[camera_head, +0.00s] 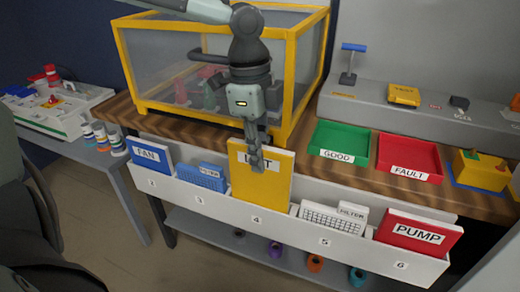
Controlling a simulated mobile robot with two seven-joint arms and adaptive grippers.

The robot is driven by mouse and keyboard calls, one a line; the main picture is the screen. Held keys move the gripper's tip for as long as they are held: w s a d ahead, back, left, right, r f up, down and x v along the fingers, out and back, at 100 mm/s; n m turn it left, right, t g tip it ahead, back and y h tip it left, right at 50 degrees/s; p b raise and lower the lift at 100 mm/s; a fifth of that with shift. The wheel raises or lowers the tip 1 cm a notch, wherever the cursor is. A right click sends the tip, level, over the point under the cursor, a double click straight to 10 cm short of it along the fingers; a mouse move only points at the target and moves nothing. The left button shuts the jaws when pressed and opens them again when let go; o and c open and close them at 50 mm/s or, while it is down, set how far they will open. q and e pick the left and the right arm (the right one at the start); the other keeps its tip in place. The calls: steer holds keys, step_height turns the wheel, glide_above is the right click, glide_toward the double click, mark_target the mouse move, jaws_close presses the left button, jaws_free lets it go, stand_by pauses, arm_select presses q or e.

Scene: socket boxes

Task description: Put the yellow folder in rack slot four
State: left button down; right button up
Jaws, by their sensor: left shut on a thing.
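The yellow folder (276,186) stands upright at the part of the white rack (278,219) marked 4. It rises well above the rack's front wall, and its lower edge is hidden behind that wall. I cannot tell whether it rests on the slot's bottom. My left gripper (257,160) comes down from above and is shut on the folder's upper edge, covering part of its label. My right gripper is not in view.
The rack also holds a blue FAN folder (150,154), a blue item (203,177) at 3, a white FILTER item (338,217) at 5 and a red PUMP folder (418,232) at 6. A yellow-framed clear box (287,75) stands behind. Green (339,142) and red (408,156) trays lie right.

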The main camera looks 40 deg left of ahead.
mark_target(260, 181)
arm_select(q)
steer(key=shift+f+b, duration=0.5)
steer(key=shift+f, duration=1.15)
steer(key=shift+f+b, duration=0.55)
steer(key=shift+f, duration=1.25)
steer(key=c, duration=1.4)
jaws_free()
steer(key=shift+c, duration=0.2)
steer(key=r, duration=0.8)
steer(key=a+r, duration=0.1)
steer(key=r, duration=0.3)
steer(key=shift+s, duration=0.15)
